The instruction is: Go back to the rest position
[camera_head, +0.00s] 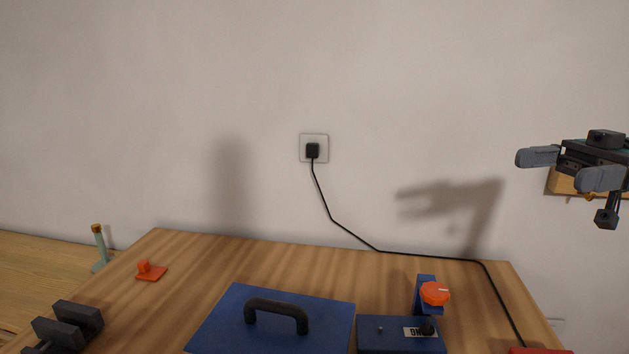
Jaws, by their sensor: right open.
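My right gripper (568,168) is at the upper right, raised above the table's right end, in front of the wall. Its two grey fingers are spread apart with nothing between them. My left gripper is not in view. The wooden table (200,262) fills the lower part of the view, well below the right gripper.
On the table are a blue box (230,325) with a black handle, a blue device (385,330) with an orange knob (435,293), an orange piece (151,271) and dark blocks (75,320). A black cable (420,255) runs to the wall socket (304,140).

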